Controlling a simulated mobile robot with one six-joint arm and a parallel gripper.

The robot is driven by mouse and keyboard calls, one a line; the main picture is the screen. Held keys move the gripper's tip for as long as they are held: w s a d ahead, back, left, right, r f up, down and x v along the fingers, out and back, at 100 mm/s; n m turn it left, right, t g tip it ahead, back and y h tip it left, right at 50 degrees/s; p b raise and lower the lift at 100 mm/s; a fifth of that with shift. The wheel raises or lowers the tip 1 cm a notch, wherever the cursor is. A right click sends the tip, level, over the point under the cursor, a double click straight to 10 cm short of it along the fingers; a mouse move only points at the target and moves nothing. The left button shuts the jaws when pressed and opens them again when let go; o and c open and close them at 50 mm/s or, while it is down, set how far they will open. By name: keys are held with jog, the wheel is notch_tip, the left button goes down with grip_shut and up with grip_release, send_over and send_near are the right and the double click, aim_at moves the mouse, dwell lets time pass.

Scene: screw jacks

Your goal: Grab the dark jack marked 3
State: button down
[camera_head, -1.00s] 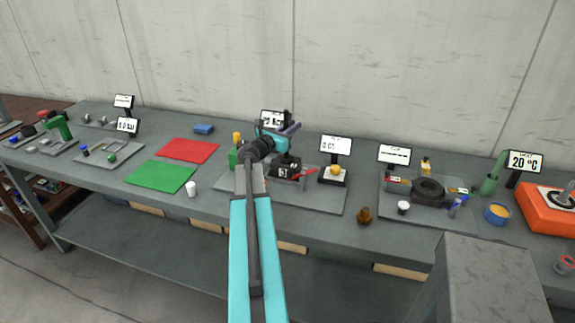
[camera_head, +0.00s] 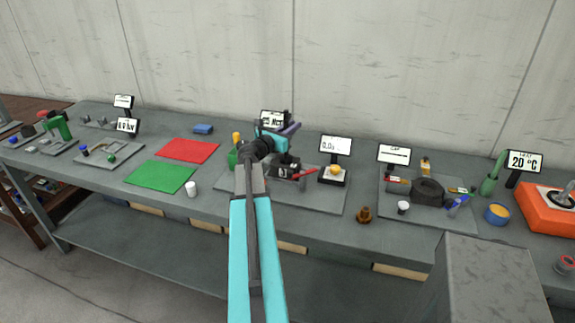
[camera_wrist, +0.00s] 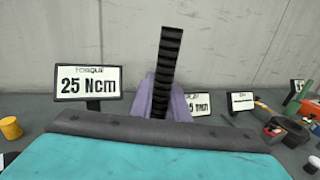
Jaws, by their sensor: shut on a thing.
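My gripper (camera_head: 287,131), with purple fingers, is at the middle station of the bench, in front of the torque display. In the wrist view my gripper (camera_wrist: 167,103) is shut on a dark ribbed bar (camera_wrist: 167,65). The bar rises upright between the fingers, and its lower part is hidden. It may be a jack's screw, but no number 3 shows on it. A black block (camera_head: 286,170) with a white mark sits below my gripper in the head view; I cannot read the mark.
The torque display (camera_wrist: 88,83) reads 25 Ncm. A yellow cylinder (camera_wrist: 10,128) stands at left in the wrist view. Red (camera_head: 188,150) and green (camera_head: 160,177) mats lie left.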

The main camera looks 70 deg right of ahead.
jog(key=shift+w, duration=0.1)
jog(key=shift+d+r, duration=0.1)
jog(key=shift+r, duration=0.1)
jog(key=shift+r, duration=0.2)
dwell(0.3)
notch_tip(320, 180, up, 10)
jog(key=b, duration=0.1)
jog(key=shift+f+b, duration=0.25)
jog(key=shift+b, duration=0.05)
dwell(0.5)
dwell(0.8)
